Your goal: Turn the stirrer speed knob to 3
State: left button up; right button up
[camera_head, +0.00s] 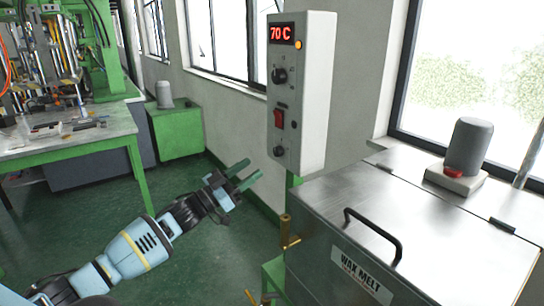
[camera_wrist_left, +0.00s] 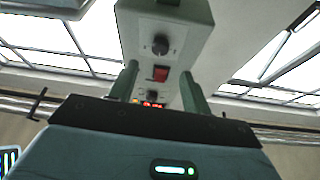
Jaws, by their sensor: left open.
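The grey control box (camera_head: 305,95) hangs above the wax melt tank and shows a red 70°C display (camera_head: 282,34). An upper black knob (camera_head: 280,75), a red switch (camera_head: 278,119) and a lower black knob (camera_head: 280,151) sit on its face. Their labels are too small to read, so I cannot tell which knob sets the stirrer speed. My left gripper (camera_head: 254,169) is open and empty, left of and slightly below the lower knob, apart from it. In the left wrist view, one knob (camera_wrist_left: 160,44) and the red switch (camera_wrist_left: 160,73) show between its green fingers. My right gripper is out of view.
The steel wax melt tank (camera_head: 440,225) with a black handle (camera_head: 375,232) stands at the right, with a grey motor (camera_head: 468,147) on its lid. A brass valve handle (camera_head: 287,230) is below the box. A green workbench (camera_head: 75,140) stands at the left.

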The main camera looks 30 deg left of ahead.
aim_at(275, 152)
pick_arm(q)
jog(key=shift+p+x, duration=0.35)
jog(key=shift+x, duration=3.4)
jog(key=shift+c, duration=0.2)
jog(key=c, duration=0.9)
